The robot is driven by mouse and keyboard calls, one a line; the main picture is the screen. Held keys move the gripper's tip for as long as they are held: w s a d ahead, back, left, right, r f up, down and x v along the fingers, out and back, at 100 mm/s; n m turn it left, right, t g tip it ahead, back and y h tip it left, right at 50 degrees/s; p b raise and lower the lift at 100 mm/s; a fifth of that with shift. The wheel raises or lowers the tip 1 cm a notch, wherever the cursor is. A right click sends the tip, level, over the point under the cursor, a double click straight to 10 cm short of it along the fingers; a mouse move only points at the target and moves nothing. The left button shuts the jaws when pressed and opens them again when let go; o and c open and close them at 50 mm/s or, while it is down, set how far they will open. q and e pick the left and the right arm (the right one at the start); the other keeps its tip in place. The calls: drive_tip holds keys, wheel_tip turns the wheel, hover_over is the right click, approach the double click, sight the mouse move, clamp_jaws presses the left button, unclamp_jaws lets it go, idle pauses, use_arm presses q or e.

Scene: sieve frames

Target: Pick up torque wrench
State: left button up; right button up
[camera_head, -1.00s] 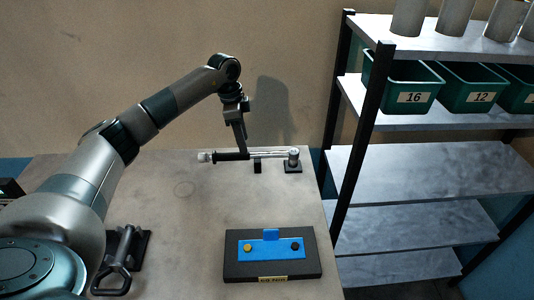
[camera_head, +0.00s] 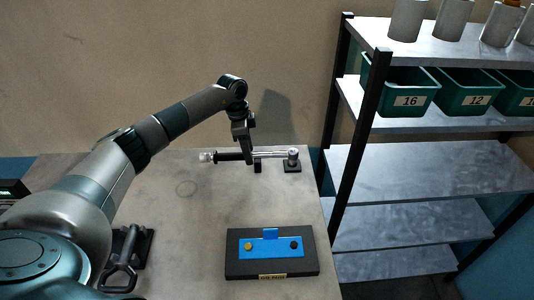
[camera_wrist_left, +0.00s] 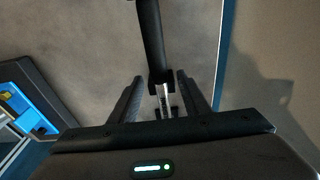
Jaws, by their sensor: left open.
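The torque wrench (camera_head: 272,154) lies along the back of the table, with a dark grip, a pale knob at its left end and a silver shaft. Its right end rests on a small black stand (camera_head: 292,168). My left gripper (camera_head: 249,160) is open and points down at the wrench where grip and shaft meet. In the left wrist view the open fingers (camera_wrist_left: 160,76) stand either side of the wrench (camera_wrist_left: 151,40), whose dark grip runs up and silver shaft runs down between them. Clear contact with either finger does not show. My right gripper is not in view.
A black box with a blue plate (camera_head: 272,254) is at the table's front right. A black tool holder (camera_head: 127,258) is at the front left. A metal shelf (camera_head: 420,180) with green bins (camera_head: 402,90) stands right of the table. The middle of the tabletop is clear.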

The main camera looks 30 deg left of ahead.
use_arm(q)
drive_tip(key=shift+f, duration=0.1)
idle(0.4)
clamp_jaws()
drive_tip(key=shift+w, duration=0.1)
drive_tip(key=shift+r, duration=0.25)
